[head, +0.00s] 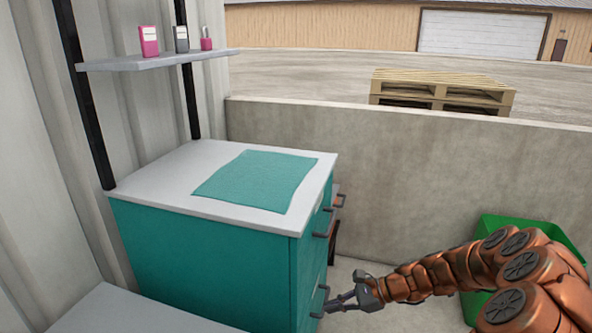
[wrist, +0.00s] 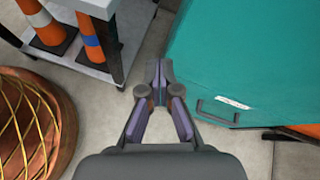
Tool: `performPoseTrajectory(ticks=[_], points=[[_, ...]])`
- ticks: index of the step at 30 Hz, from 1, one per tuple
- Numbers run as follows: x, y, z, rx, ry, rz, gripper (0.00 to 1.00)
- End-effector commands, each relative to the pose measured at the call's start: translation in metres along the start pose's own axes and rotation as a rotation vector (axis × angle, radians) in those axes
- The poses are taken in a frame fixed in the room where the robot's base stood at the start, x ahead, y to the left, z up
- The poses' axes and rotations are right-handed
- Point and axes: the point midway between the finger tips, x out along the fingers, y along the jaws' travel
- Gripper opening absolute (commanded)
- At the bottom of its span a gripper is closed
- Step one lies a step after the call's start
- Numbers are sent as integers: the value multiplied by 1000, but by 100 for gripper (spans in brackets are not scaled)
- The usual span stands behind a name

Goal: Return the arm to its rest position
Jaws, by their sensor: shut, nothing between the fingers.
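My copper-coloured arm reaches in from the right in the head view. My gripper (head: 341,302) is at its end, low beside the front of the teal cabinet (head: 200,262). In the wrist view my gripper (wrist: 161,78) has its fingertips together with nothing between them. The teal cabinet (wrist: 245,60) is to the right of the fingers there, with a small gap of floor beside them. A handle (wrist: 218,112) shows on its near face.
A teal mat (head: 257,179) lies on the cabinet's white top. A green bin (head: 500,224) stands behind my arm. In the wrist view, a shelf unit (wrist: 97,8) with orange cones (wrist: 88,38) is at upper left, and a round brown object (wrist: 28,122) at left.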

Motion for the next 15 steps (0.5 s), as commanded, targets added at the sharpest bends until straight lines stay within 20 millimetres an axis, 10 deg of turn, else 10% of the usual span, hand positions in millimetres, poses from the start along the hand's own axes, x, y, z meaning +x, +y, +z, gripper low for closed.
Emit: performPoseTrajectory(ticks=[6,15], points=[[-25,20,106,-253,12,129,0],[-62,67,205,-561,68,312,0]])
